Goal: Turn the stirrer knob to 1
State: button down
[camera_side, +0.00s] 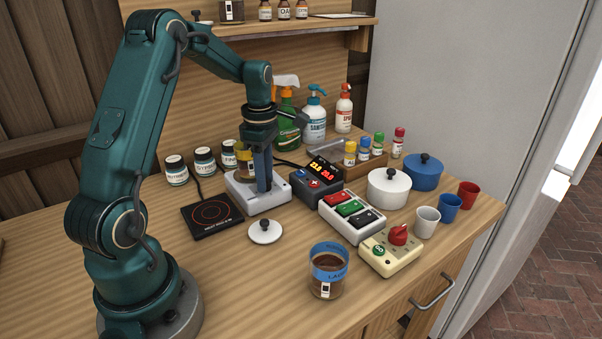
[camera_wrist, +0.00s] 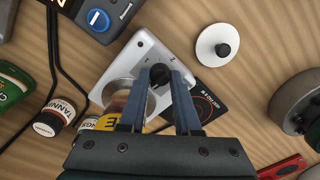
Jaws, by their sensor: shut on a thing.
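The stirrer (camera_side: 258,203) is a white box near the middle of the bench; in the wrist view its white top (camera_wrist: 143,57) carries a round grey plate. The stirrer knob (camera_wrist: 159,74) is small and black, on the stirrer's top. My gripper (camera_side: 264,188) points straight down at the stirrer, and in the wrist view its two blue fingers (camera_wrist: 158,80) are shut on the knob. A jar with a yellow label (camera_side: 243,160) stands on the stirrer right beside the fingers. The knob's mark and setting cannot be read.
A black hotplate (camera_side: 212,214) lies left of the stirrer, and a white lid (camera_side: 265,231) in front. A controller with a lit display (camera_side: 317,184) stands close on the right. Small dark-lidded jars (camera_side: 205,163) and spray bottles stand behind. A jar of brown liquid (camera_side: 327,272) stands in front.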

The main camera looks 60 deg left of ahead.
jog(key=m, duration=1.2)
jog(key=shift+r, duration=0.1)
jog(key=shift+m, duration=1.8)
jog(key=c, duration=0.6)
grip_release()
jog(key=shift+m, duration=0.3)
